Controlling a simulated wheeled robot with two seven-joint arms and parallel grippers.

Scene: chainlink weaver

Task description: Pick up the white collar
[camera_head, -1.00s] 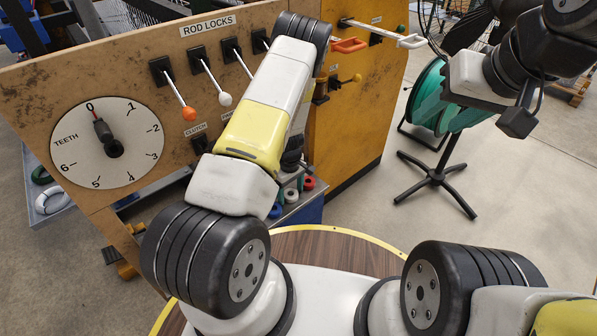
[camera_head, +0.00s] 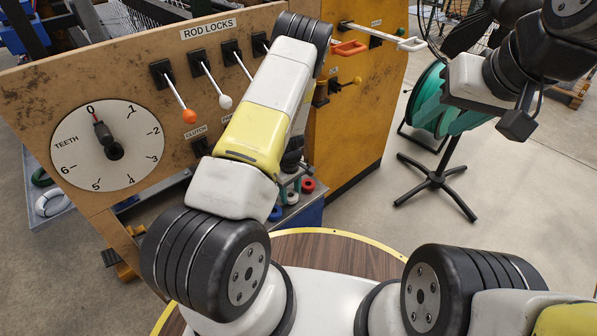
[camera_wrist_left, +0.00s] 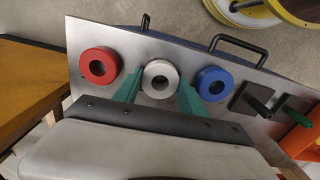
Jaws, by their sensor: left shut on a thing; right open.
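The white collar (camera_wrist_left: 160,66) is a short ring with a dark centre hole. It stands on a grey metal tray (camera_wrist_left: 88,42) between a red collar (camera_wrist_left: 84,66) and a blue collar (camera_wrist_left: 224,80). My left gripper (camera_wrist_left: 160,88) has its green fingers on both sides of the white collar and is shut on it. The collar still looks level with its neighbours. In the head view, the left gripper (camera_head: 290,185) is partly hidden by my own arm. My right gripper (camera_head: 472,118) is open at the upper right, its fingers hard to separate from a green reel.
The panel with rod lock levers (camera_head: 210,78) and the teeth dial (camera_head: 75,160) stands close beside my left arm. A green reel on a stand (camera_head: 437,179) is at right. Open floor lies between.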

